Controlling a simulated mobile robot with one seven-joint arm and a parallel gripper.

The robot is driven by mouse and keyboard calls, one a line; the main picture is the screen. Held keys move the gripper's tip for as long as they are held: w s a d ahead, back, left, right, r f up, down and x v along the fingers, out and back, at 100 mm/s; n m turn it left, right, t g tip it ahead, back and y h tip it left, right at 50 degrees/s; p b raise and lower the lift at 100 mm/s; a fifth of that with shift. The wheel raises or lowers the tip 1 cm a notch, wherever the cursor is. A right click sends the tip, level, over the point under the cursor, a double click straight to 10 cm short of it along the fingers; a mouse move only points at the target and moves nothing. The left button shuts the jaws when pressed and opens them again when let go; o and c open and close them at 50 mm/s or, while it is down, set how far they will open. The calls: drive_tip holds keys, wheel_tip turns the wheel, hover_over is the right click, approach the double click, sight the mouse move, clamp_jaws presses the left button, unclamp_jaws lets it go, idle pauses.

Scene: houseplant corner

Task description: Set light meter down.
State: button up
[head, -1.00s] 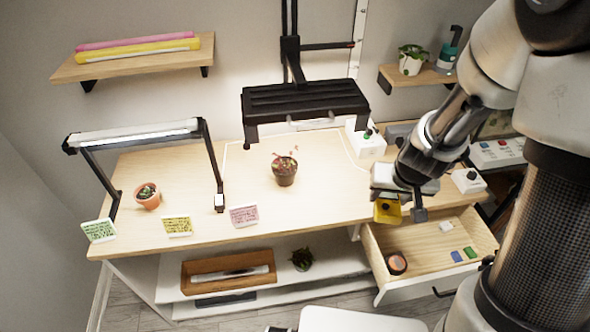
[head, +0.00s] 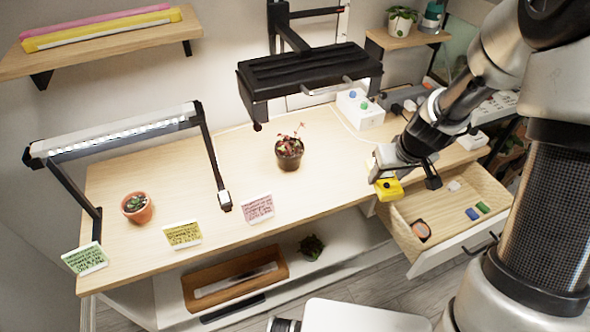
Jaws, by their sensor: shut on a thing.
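The light meter is a small yellow device (head: 389,188) with a dark round spot on its face. My gripper (head: 402,181) is shut on it and holds it at the right end of the wooden table (head: 240,160), just above the back left part of the open drawer (head: 440,242). I cannot tell whether the meter touches the table edge. Part of it is hidden by my gripper.
The drawer holds an orange and black round item (head: 421,230), a blue block (head: 472,214), a green block (head: 483,207) and a white piece (head: 454,186). A potted red-leaved plant (head: 289,150) stands under the black lamp (head: 310,75).

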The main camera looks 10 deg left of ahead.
drive_tip(key=w+f+b, duration=0.1)
drive_tip(key=f, duration=0.1)
drive_tip(key=w+a+f+n+b, duration=0.1)
drive_tip(key=f, duration=0.1)
drive_tip(key=w+f+n+y+b, duration=0.1)
drive_tip(key=f+b, duration=0.1)
drive_tip(key=shift+w+a+f, duration=0.2)
drive_tip(key=shift+w+f, duration=0.2)
drive_tip(key=shift+w+a+f+n, duration=0.15)
drive_tip(key=shift+w+n, duration=0.15)
approach(340, 149)
drive_tip(key=f, duration=0.2)
drive_tip(key=s+f+p, duration=0.1)
drive_tip(key=shift+d+f, duration=0.3)
drive_tip(key=shift+d, duration=0.1)
drive_tip(key=w+a, duration=0.2)
drive_tip(key=w, duration=0.1)
drive_tip(key=shift+w+a, duration=0.1)
drive_tip(key=shift+w, duration=0.05)
drive_tip(key=shift+f, duration=0.75)
drive_tip(key=shift+f+b, duration=0.25)
drive_tip(key=shift+b, duration=0.05)
drive_tip(key=o, duration=1.2)
drive_tip(key=shift+r, duration=0.1)
drive_tip(key=shift+c, duration=0.2)
